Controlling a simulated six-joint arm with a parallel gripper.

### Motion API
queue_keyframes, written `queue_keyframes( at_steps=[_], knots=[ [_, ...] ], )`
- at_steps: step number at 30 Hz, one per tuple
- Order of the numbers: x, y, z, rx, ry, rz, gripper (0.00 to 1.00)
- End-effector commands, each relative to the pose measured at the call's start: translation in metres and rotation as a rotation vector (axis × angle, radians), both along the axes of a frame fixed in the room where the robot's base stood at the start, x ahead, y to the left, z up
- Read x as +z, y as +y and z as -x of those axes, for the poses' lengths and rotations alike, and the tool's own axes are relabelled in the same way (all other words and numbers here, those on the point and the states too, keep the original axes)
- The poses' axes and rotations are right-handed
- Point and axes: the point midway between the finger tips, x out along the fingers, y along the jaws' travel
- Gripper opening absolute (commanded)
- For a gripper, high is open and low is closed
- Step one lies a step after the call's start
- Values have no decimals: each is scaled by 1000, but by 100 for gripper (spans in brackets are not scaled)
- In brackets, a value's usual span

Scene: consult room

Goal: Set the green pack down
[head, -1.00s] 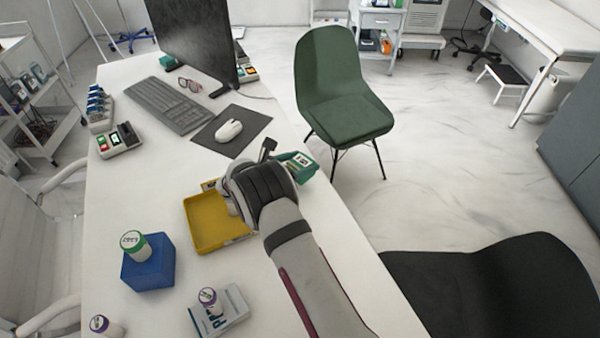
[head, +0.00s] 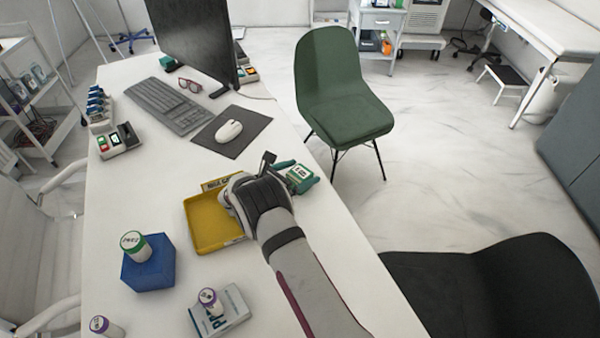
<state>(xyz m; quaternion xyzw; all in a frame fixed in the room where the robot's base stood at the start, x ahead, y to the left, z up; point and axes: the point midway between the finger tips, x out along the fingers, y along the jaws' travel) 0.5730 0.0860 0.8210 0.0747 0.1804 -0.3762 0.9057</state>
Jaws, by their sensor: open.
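The green pack (head: 301,178), with a white label on top, is near the right edge of the white desk (head: 165,215). It is just beyond my wrist; I cannot tell whether its underside rests on the desk. My gripper (head: 277,169) is open right beside the pack. One dark finger shows at its upper left, and the rest of the jaws is hidden behind my wrist. I cannot tell whether a finger touches the pack.
A yellow tray (head: 212,246) lies just left of my wrist. A blue block (head: 150,272) with a green-capped vial (head: 134,246) and a white box (head: 228,316) stand nearer. A mouse (head: 229,131) on a dark mat and a keyboard (head: 168,105) lie beyond. A green chair (head: 343,90) stands right.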

Motion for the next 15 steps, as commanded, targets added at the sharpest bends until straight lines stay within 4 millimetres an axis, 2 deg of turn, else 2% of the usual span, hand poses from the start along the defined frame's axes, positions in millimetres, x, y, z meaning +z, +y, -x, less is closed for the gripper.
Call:
queue_keyframes(
  at_steps=[9,15],
  knots=[
    [31,55,53,5,0,0,100],
    [44,76,75,2,0,0,100]
  ],
)
